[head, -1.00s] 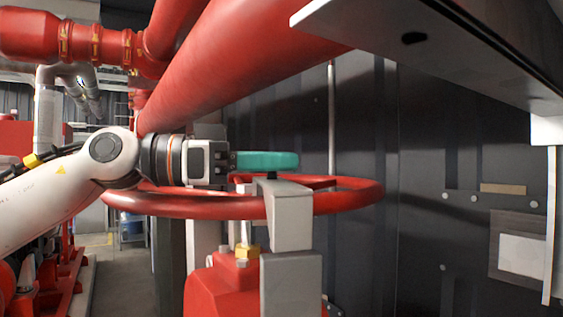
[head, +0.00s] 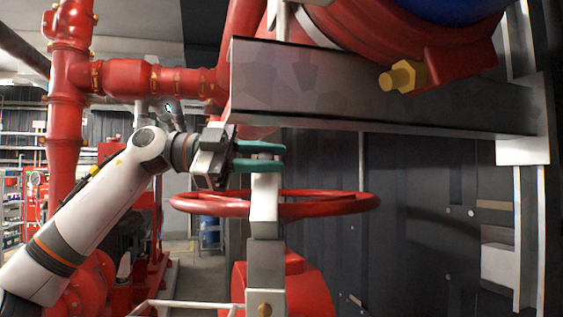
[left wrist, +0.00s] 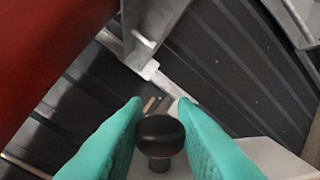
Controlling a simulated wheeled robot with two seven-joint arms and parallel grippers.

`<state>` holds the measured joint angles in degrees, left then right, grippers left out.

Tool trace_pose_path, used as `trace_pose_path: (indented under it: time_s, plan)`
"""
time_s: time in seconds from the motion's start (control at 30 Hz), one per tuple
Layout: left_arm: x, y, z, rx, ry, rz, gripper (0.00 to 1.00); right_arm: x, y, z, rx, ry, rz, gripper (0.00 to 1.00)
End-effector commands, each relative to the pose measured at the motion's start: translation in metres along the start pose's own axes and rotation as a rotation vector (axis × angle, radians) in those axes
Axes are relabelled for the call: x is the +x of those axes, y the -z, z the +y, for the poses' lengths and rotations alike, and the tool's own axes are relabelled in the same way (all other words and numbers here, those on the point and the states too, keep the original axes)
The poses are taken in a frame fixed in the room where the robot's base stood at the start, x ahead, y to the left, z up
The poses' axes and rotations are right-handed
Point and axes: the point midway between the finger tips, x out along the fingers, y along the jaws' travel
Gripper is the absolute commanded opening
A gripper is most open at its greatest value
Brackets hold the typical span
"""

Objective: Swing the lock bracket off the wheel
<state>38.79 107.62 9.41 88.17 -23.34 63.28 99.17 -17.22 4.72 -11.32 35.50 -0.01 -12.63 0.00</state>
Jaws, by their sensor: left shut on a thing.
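The red handwheel (head: 335,208) lies level in the middle of the head view. The grey lock bracket (head: 265,195) stands in front of its near rim and reaches above it; whether it hooks over the rim is hard to tell. My left gripper (head: 262,157), with teal fingers, is at the bracket's top. In the left wrist view, a black knob (left wrist: 160,136) sits between the fingers of this gripper (left wrist: 158,115), above a pale surface. My right gripper is not in view.
A grey beam (head: 370,92) with a yellow bolt (head: 404,76) near it hangs above the wheel. Red pipes (head: 150,78) run at the left. A red valve body (head: 305,288) stands below the wheel. A dark ribbed wall (head: 420,200) is behind.

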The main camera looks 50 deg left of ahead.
Motion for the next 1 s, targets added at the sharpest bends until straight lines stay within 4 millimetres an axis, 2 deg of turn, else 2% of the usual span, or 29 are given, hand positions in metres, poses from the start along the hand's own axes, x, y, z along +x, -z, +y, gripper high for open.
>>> trace_pose_path:
  time_s: [0.2,0.6,1.0]
  plan:
    - [-0.002,-0.011,-0.018,0.213,-0.004,0.018,0.00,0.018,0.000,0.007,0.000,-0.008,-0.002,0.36]
    - [0.002,-0.028,-0.059,0.584,-0.004,0.048,0.00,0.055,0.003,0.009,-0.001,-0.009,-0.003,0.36]
    - [0.004,-0.033,-0.088,0.841,-0.002,0.069,0.00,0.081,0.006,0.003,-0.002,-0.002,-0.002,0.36]
